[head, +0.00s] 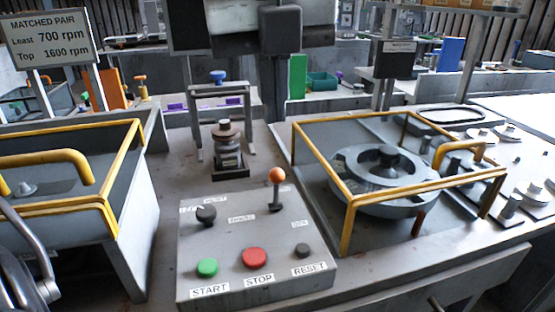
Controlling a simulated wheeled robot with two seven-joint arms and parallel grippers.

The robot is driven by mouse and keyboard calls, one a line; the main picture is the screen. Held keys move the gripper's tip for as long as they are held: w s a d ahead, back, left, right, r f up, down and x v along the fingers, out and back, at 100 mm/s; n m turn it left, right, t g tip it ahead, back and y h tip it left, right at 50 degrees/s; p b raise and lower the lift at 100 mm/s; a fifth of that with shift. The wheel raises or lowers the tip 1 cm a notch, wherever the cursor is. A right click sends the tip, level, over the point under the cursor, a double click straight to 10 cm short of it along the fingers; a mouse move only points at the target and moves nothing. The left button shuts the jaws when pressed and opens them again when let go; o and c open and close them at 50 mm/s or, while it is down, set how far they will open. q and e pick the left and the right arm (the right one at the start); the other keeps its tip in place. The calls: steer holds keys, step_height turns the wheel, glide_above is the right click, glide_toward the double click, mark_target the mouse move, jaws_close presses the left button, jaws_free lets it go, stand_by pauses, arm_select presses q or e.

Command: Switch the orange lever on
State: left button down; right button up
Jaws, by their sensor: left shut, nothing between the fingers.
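The orange lever (277,176) has an orange ball knob on a short dark stem. It stands near the back right of the grey control box (232,230) at the picture's middle, with the knob up toward the back. Small labels lie near it, too blurred to read surely. My left gripper (42,284) is only partly in view at the lower left edge. It is shut and empty, well to the left of the lever and apart from the box. My right gripper does not show.
The box also has a dark knob (206,214), a green START button (207,267), a red STOP button (254,257) and a dark RESET button (303,250). Yellow-framed guards stand left (132,158) and right (347,222) of it. The space above the box is free.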

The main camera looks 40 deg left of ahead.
arm_select(q)
glide_toward(276, 190)
steer(key=s+d+f, duration=0.1)
steer(key=s+d, duration=0.2)
steer(key=w+a+f, duration=0.2)
steer(key=shift+w+a+f, duration=0.15)
steer(key=shift+w, duration=0.1)
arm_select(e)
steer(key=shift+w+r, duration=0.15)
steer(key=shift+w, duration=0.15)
arm_select(q)
steer(key=shift+a+p, duration=0.1)
steer(key=shift+p, duration=0.2)
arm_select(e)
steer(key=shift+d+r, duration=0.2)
